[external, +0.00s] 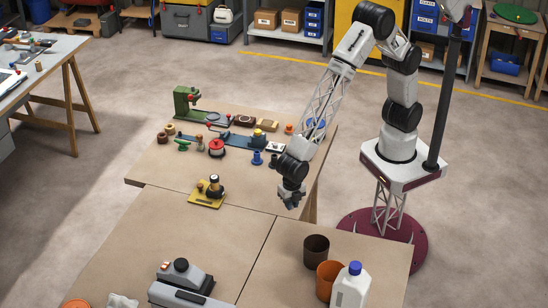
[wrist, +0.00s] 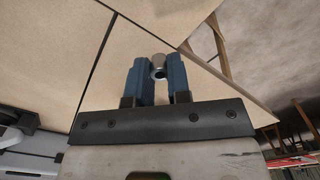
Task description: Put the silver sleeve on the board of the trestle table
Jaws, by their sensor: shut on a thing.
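My gripper (wrist: 158,75) is shut on the silver sleeve (wrist: 158,60), a small, short grey tube between its blue fingers in the wrist view. In the external view my gripper (external: 291,200) points down near the right edge of the brown board (external: 255,203) of the far table, which has wooden legs. I cannot make out the sleeve there. The board also shows in the wrist view (wrist: 130,15), behind the fingers. I cannot tell how high the sleeve is above it.
A green machine (external: 185,101), a red round item (external: 216,148), blue pieces (external: 257,158) and several other parts crowd the board's far half. A yellow-based fixture (external: 207,194) stands left. Nearer are brown and orange cups (external: 328,280) and a white bottle (external: 351,289). The board's near middle is bare.

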